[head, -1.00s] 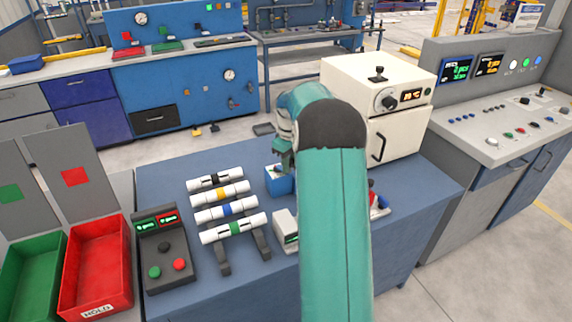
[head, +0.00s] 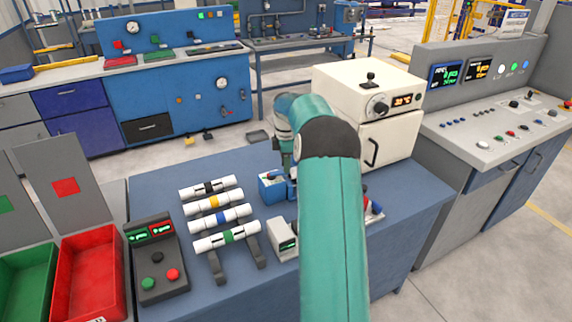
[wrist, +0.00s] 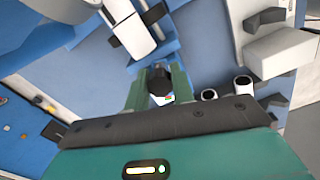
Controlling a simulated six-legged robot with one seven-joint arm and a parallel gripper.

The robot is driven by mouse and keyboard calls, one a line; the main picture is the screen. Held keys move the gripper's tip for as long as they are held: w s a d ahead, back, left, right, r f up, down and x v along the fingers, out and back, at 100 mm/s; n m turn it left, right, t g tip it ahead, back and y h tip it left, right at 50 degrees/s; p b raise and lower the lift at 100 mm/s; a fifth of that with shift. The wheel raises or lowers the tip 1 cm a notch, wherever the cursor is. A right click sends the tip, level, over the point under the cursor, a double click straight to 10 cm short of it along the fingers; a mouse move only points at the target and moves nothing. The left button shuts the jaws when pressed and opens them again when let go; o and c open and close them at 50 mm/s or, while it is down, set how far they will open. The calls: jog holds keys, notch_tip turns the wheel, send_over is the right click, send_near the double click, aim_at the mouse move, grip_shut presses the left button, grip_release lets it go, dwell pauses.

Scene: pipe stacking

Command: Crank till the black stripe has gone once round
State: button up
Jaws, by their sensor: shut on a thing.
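My gripper (wrist: 159,82) is shut on a small dark knob (wrist: 160,88), seen between its green fingers in the wrist view. A blue block (wrist: 152,57) and a white cylinder (wrist: 128,32) lie just beyond it. In the head view my arm hides most of the gripper, beside a small blue box (head: 270,189). A white pipe with a black stripe (head: 209,187) lies at the far end of a rack. I cannot make out a black stripe on anything by the knob.
Pipes with yellow (head: 214,202), blue (head: 219,216) and green (head: 227,237) stripes lie on the same rack. A cream oven (head: 348,85) stands at the back right. A red bin (head: 88,275) and a button box (head: 157,262) are at the left. Two pipe ends show in the wrist view (wrist: 209,95).

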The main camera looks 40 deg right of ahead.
jog(key=shift+w+d+n, duration=0.15)
jog(key=shift+w+n, duration=0.05)
jog(key=shift+n, duration=0.3)
jog(key=o, duration=1)
jog(key=shift+r, duration=0.1)
notch_tip(320, 180, up, 14)
jog(key=shift+f, duration=0.2)
